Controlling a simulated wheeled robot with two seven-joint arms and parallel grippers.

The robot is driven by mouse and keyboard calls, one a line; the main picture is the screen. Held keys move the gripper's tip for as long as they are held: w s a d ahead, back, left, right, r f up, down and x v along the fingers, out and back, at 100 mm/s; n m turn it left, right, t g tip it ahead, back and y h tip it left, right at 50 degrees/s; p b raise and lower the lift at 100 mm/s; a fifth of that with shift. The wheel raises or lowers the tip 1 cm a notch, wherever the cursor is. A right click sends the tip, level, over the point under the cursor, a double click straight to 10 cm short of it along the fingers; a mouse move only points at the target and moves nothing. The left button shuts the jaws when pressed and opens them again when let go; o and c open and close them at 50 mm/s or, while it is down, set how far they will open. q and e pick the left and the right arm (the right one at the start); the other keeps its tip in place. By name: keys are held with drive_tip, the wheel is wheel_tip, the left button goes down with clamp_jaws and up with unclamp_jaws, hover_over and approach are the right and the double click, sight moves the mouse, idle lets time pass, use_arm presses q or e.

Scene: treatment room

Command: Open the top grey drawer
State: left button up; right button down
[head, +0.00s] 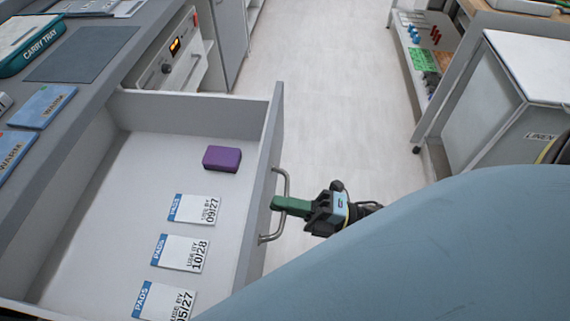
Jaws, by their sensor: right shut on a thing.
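The top grey drawer (262,180) is pulled well out from under the counter, and its inside shows. Its metal bar handle (286,181) is on the front panel's outer face. My right gripper (281,205) has green fingers and is shut on the handle near its middle. Inside the drawer lie a purple block (222,158) and several white and blue pads packets, one of them marked 10/28 (181,253). My left gripper is not in view.
The counter (120,48) at left holds a teal carry tray (32,45), a dark mat and blue packets. An appliance with a lit display (174,47) stands beyond the drawer. A linen bin (500,115) and shelves stand at right. The floor (335,75) between is clear.

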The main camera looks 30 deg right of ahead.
drive_tip(key=c, duration=1.6)
unclamp_jaws()
drive_tip(key=shift+c, duration=0.2)
drive_tip(key=v, duration=1.3)
drive_tip(key=shift+d, duration=0.15)
drive_tip(key=shift+s, duration=0.1)
